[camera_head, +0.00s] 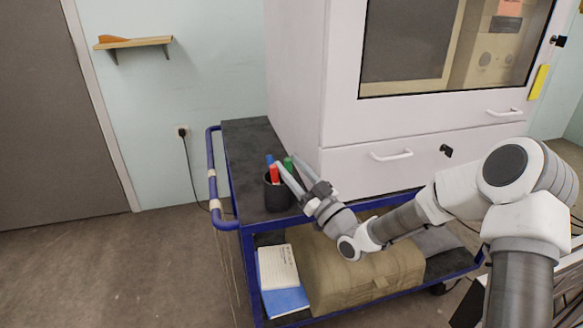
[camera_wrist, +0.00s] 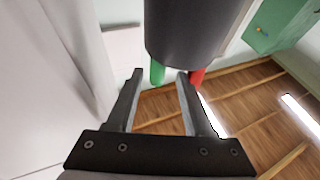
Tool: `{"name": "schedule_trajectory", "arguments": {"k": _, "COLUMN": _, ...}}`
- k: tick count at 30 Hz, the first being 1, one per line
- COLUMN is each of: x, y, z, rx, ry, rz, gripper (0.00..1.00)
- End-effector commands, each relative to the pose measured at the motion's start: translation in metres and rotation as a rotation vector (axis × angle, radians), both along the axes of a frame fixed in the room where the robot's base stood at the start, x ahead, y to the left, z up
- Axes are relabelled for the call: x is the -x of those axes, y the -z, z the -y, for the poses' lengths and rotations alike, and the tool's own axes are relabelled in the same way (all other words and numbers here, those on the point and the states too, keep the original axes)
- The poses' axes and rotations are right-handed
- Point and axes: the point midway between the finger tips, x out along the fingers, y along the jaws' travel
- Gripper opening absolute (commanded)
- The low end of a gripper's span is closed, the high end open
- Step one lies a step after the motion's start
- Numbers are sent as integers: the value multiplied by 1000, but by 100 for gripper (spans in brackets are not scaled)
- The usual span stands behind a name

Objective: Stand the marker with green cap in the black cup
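The black cup (camera_head: 277,197) stands on the cart's dark top, beside the white cabinet. A red marker (camera_head: 274,174) stands in it, with a blue end (camera_head: 269,159) showing behind. The green-capped marker (camera_head: 288,163) shows at the cup's right side, its lower part hidden by my gripper (camera_head: 287,164). In the wrist view the cup (camera_wrist: 185,35) appears upside down, with the green end (camera_wrist: 157,72) and the red end (camera_wrist: 197,77) projecting past its rim. My gripper (camera_wrist: 160,74) is open at the cup's mouth. The green end lies between the fingertips, with gaps visible.
The white cabinet (camera_head: 300,85) stands close on the right of the cup. The cart's blue rail (camera_head: 213,170) edges the left side. A tan bag (camera_head: 365,275) and a book (camera_head: 278,268) lie on the lower shelf. The dark top (camera_head: 250,145) behind the cup is clear.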

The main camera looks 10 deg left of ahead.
Motion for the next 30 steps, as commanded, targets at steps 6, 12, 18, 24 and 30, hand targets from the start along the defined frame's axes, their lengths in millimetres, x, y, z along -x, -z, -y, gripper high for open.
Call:
{"name": "schedule_trajectory", "arguments": {"k": 6, "x": 0, "y": 0, "z": 0, "rx": 0, "ry": 0, "rz": 0, "gripper": 54}}
{"name": "schedule_trajectory", "arguments": {"k": 12, "x": 7, "y": 5, "z": 10, "rx": 2, "ry": 1, "rz": -2, "gripper": 54}}
{"name": "schedule_trajectory", "arguments": {"k": 18, "x": 33, "y": 20, "z": 40, "rx": 1, "ry": 2, "rz": -6, "gripper": 54}}
{"name": "schedule_trajectory", "arguments": {"k": 24, "x": 62, "y": 40, "z": 76, "rx": 0, "ry": 3, "rz": -5, "gripper": 54}}
{"name": "schedule_trajectory", "arguments": {"k": 30, "x": 87, "y": 55, "z": 106, "rx": -1, "ry": 3, "rz": -3, "gripper": 54}}
